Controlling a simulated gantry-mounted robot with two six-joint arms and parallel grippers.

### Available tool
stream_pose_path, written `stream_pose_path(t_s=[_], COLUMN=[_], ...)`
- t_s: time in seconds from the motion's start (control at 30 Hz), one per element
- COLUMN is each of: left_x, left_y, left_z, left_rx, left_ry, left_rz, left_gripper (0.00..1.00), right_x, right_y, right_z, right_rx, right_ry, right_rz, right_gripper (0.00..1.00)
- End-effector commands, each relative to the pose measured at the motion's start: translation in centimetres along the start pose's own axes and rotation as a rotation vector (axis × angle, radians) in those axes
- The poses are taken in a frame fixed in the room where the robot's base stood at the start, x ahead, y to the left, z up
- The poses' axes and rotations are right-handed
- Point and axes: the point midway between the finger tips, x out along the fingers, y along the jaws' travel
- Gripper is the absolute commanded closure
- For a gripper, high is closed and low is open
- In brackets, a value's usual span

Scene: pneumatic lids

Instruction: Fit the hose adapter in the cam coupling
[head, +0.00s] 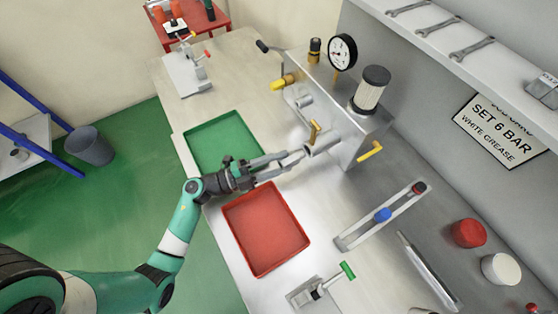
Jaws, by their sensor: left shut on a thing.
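My left gripper (297,156) reaches in from the left and is shut on the grey hose adapter, at the front of the grey pneumatic block (358,143). The adapter is small here and blends with the grey metal around it. The cam coupling (325,146) is a grey cylinder on the block's front, with one yellow lever (314,131) above it and another yellow lever (371,151) to its right. The fingertips are close to the coupling's mouth. I cannot tell whether the adapter is inside it. My right gripper is out of view.
A green tray (186,137) and a red tray (228,217) lie on the bench, below and beside my left arm. A gauge (342,52) tops the block.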

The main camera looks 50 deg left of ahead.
Motion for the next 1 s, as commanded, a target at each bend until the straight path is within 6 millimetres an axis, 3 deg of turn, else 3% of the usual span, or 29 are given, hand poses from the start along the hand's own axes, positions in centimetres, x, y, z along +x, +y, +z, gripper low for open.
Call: stream_pose_path(t_s=[1.0], left_x=[1.8], left_y=[0.0], left_z=[0.4], left_rx=[0.000], left_ry=[0.002], left_rz=[0.000], left_gripper=[1.00], right_x=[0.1], right_y=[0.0], right_z=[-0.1], right_rx=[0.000], right_ry=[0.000], right_rz=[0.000], right_gripper=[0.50])
